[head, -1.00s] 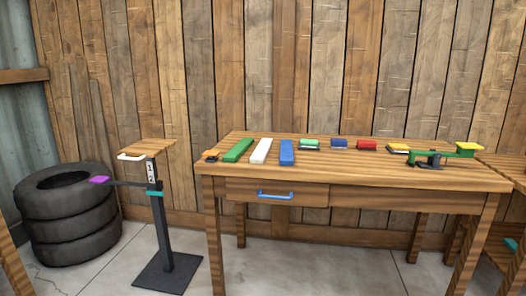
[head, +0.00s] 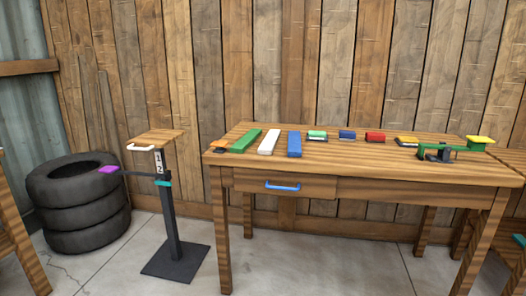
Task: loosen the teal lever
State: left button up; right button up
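The teal lever (head: 164,183) is a small bar on the dark post of a stand (head: 171,220) at the left of the head view. It sits just below a white label marked 1 and 2. The stand has a small wooden top (head: 155,138) with a white handle (head: 141,148) at its front. A dark arm with a purple end (head: 109,170) sticks out to the left of the post. Neither of my grippers shows in this view.
A wooden table (head: 370,172) stands right of the stand. It has a drawer with a blue handle (head: 283,186), colored blocks and a green device (head: 450,148) on top. Stacked tires (head: 78,205) stand left. Bare concrete floor lies in front of the stand.

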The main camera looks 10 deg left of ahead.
aim_at(159, 182)
jog(key=i+j, duration=0.1)
jog(key=j, duration=0.3)
jog(key=i+j, duration=0.1)
jog(key=j, duration=0.3)
jog(key=i+j, duration=0.15)
jog(key=j, duration=0.3)
jog(key=i+j, duration=0.1)
jog(key=j, duration=0.3)
jog(key=i+j, duration=0.1)
jog(key=j, duration=0.3)
jog(key=i+j, duration=0.1)
jog(key=j, duration=0.3)
jog(key=j+u, duration=0.05)
